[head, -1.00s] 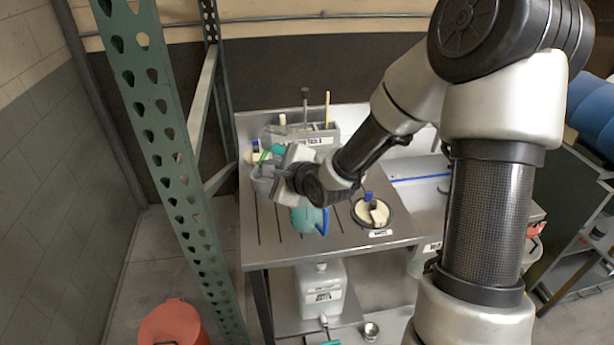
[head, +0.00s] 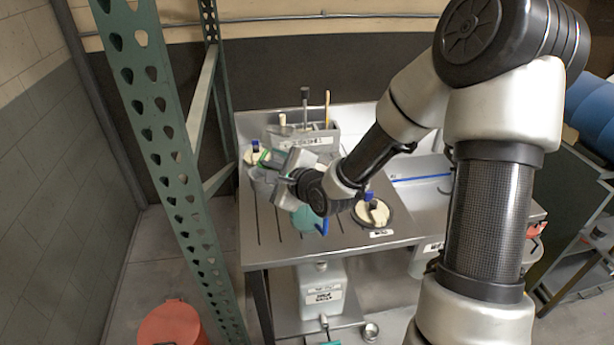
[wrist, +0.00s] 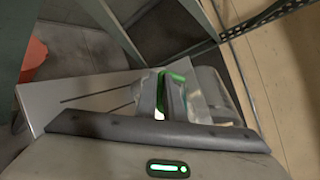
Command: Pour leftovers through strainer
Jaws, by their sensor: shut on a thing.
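My gripper (head: 268,160) is over the back left of the steel bench. In the wrist view its fingers (wrist: 172,95) are shut on a green handle-like part (wrist: 174,76). A grey, partly see-through container (wrist: 210,92) is right beside the fingers there; I cannot tell whether the green part belongs to it. In the head view a grey container (head: 262,178) shows just below the gripper. A teal jug (head: 306,218) with a blue handle stands on the bench, partly hidden by my wrist. I cannot make out a strainer for certain.
A round opening (head: 397,222) holding cream material and a blue-topped tool is in the bench's right part. A grey rack (head: 318,138) with upright tools stands behind. A green perforated post (head: 165,140) rises at left. A white jug (head: 322,290) sits on the lower shelf.

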